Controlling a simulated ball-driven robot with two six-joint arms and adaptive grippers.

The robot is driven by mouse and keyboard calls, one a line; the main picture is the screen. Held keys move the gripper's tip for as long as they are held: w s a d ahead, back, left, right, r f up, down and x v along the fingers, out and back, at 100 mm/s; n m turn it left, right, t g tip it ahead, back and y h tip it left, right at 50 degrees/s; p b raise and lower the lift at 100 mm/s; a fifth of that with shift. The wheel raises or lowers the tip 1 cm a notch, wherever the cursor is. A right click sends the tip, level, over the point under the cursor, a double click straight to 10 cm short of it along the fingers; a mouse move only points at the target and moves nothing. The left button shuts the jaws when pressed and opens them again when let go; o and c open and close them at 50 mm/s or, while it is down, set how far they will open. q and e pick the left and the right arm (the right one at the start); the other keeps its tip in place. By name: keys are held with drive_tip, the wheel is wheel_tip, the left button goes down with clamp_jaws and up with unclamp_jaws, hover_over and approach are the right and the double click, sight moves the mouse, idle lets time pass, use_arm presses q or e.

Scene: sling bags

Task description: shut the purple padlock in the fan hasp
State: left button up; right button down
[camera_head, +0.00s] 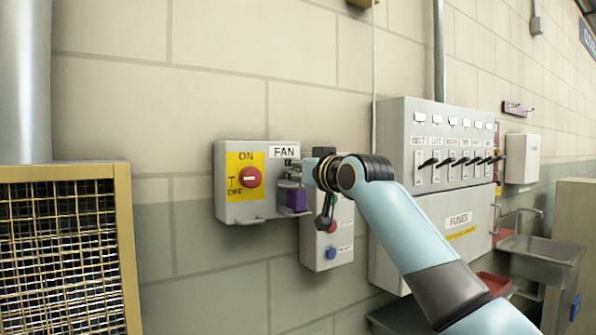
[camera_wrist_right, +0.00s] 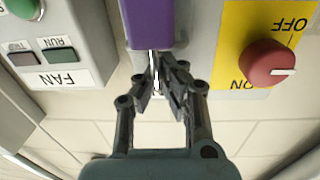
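The purple padlock (camera_head: 297,201) is at the right side of the grey fan switch box, under the FAN label (camera_head: 284,151). In the right wrist view, which is upside down, its purple body (camera_wrist_right: 150,22) is at the top, with the bright shackle running down from it. My right gripper (camera_wrist_right: 164,70) has its fingers drawn close together around the shackle, just beside the body. In the head view the right gripper (camera_head: 310,178) is right of the padlock and partly hides the hasp. Whether the shackle passes through the hasp cannot be told. My left gripper is out of view.
The fan box has a red knob (camera_head: 250,177) on a yellow plate, near the padlock. A button box (camera_head: 326,255) is just below the right gripper. A switch panel (camera_head: 430,140) stands right, behind my right arm. A yellow-framed grille (camera_head: 122,240) is at the left.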

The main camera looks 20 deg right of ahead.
drive_tip(key=shift+w, duration=0.15)
drive_tip(key=shift+f, duration=0.1)
idle(0.5)
drive_tip(key=c, duration=0.7)
unclamp_jaws()
drive_tip(key=shift+c, duration=0.2)
drive_tip(key=shift+s+d+p, duration=0.1)
drive_tip(key=shift+s+p, duration=0.65)
drive_tip(key=shift+s, duration=0.05)
drive_tip(key=s+p, duration=0.2)
drive_tip(key=s, duration=0.1)
drive_tip(key=s+p, duration=0.1)
drive_tip(key=s, duration=0.1)
drive_tip(key=shift+s+d, duration=0.2)
drive_tip(key=shift+d, duration=0.15)
